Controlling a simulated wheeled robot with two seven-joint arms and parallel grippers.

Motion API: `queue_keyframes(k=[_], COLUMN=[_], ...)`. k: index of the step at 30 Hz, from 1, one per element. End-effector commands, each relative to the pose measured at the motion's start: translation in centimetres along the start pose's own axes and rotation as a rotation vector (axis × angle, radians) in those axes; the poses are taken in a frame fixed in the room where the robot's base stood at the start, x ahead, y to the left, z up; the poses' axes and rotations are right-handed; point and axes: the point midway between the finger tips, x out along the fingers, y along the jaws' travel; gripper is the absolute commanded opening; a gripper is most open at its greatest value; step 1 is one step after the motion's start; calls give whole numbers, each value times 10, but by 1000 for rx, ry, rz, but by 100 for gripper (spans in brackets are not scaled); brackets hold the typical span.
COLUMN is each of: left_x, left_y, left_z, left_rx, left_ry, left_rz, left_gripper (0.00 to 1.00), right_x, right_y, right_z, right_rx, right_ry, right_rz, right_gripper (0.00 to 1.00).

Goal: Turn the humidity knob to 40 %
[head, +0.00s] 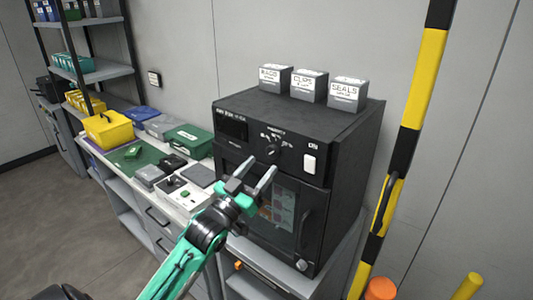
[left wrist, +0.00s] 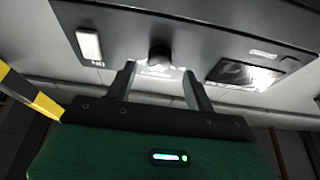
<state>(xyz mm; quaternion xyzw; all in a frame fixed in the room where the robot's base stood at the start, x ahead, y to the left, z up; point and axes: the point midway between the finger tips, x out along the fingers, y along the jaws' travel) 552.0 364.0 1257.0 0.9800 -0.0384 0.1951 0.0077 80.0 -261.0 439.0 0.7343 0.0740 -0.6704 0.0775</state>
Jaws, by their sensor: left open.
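The humidity knob (head: 271,149) is a dark round knob on the front panel of a black cabinet (head: 345,125). White markings sit around it, too small to read its setting. My left gripper (head: 257,172) is open, with its two fingers pointing up toward the panel just below the knob. In the left wrist view the knob (left wrist: 160,54) lies beyond the fingertips (left wrist: 158,68), roughly midway between them, and nothing is between the fingers. I cannot tell the exact gap between fingertips and knob. My right gripper is not in view.
A white ON switch (head: 309,164) is right of the knob, and a dark display (head: 232,126) is to its left. Below is a glass door with a handle (head: 305,228). Three labelled boxes (head: 309,87) stand on top. A cluttered bench (head: 128,180) is at left, a striped post (head: 410,130) at right.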

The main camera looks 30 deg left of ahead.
Motion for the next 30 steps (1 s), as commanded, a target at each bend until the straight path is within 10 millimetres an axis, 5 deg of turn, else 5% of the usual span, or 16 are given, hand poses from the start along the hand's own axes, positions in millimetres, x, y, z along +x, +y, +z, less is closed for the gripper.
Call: queue_keyframes(k=[7,19,26,30], left_x=[31,37,37,37], left_y=[0,0,0,0], left_z=[-2,0,0,0], left_rx=[-1,0,0,-2], left_ry=[0,0,0,0], left_rz=[0,0,0,-1], left_gripper=[54,54,12,9], right_x=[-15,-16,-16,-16], right_y=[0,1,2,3], right_z=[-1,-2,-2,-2], right_rx=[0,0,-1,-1], right_ry=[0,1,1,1], right_rz=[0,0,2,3], right_gripper=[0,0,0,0])
